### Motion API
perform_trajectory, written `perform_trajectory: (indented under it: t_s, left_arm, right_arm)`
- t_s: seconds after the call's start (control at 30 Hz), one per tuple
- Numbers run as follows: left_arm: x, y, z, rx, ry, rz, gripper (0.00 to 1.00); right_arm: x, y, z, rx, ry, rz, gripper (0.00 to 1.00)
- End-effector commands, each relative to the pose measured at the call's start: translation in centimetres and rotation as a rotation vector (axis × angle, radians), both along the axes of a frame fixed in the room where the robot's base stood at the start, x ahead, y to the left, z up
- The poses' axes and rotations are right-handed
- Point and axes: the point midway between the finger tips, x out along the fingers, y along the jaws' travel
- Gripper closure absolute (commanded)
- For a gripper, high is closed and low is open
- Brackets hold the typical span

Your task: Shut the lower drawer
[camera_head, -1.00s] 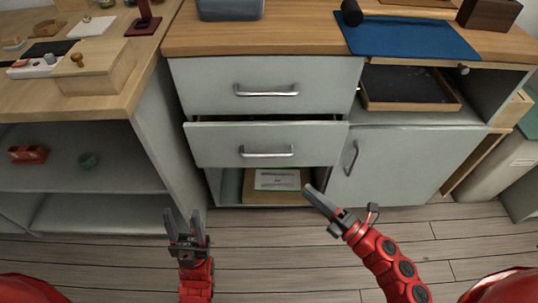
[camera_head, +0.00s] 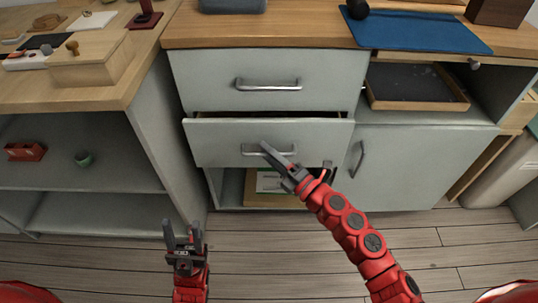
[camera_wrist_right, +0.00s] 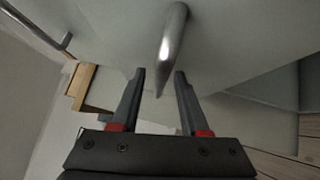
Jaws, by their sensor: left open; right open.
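The lower drawer (camera_head: 222,143) is a pale grey-green front below the upper drawer (camera_head: 215,80). It stands partly out of the cabinet, with a dark gap along its top edge. Its metal bar handle (camera_head: 252,151) is partly covered by my right gripper (camera_head: 270,152) in the head view. In the right wrist view the handle (camera_wrist_right: 172,40) lies ahead between the two fingers of the right gripper (camera_wrist_right: 160,80), which are apart and not closed on it. My left gripper (camera_head: 183,230) is open and empty, low over the floor left of the drawer.
An open shelf under the drawer holds a box with a label (camera_head: 262,196). A cabinet door (camera_head: 400,170) with a handle is at the right, below a niche with a tray (camera_head: 412,88). A side shelf unit (camera_head: 75,190) stands at the left. The floor in front is clear.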

Motion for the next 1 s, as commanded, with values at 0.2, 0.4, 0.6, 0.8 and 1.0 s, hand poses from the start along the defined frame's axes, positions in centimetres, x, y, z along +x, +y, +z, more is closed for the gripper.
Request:
perform_trajectory:
  t_s: [0.2, 0.4, 0.6, 0.8, 1.0]
  left_arm:
    - [-0.01, 0.01, 0.01, 0.0, 0.0, 0.0, 0.5]
    - [-0.02, 0.01, 0.02, 0.0, -0.001, 0.0, 0.5]
    - [-0.01, 0.01, 0.01, 0.0, -0.001, 0.0, 0.5]
    - [-0.01, 0.01, 0.01, 0.0, -0.001, 0.0, 0.5]
    - [-0.01, 0.01, 0.01, 0.0, -0.001, 0.0, 0.5]
  right_arm:
    - [0.0, 0.0, -0.01, -0.001, 0.001, 0.0, 0.57]
    - [-0.01, -0.01, -0.03, -0.001, 0.001, 0.0, 0.93]
    - [-0.01, -0.02, -0.04, -0.001, 0.001, 0.0, 1.0]
    - [-0.02, -0.04, -0.07, -0.001, 0.001, 0.0, 1.0]
    - [-0.02, -0.04, -0.08, -0.001, 0.001, 0.0, 1.0]
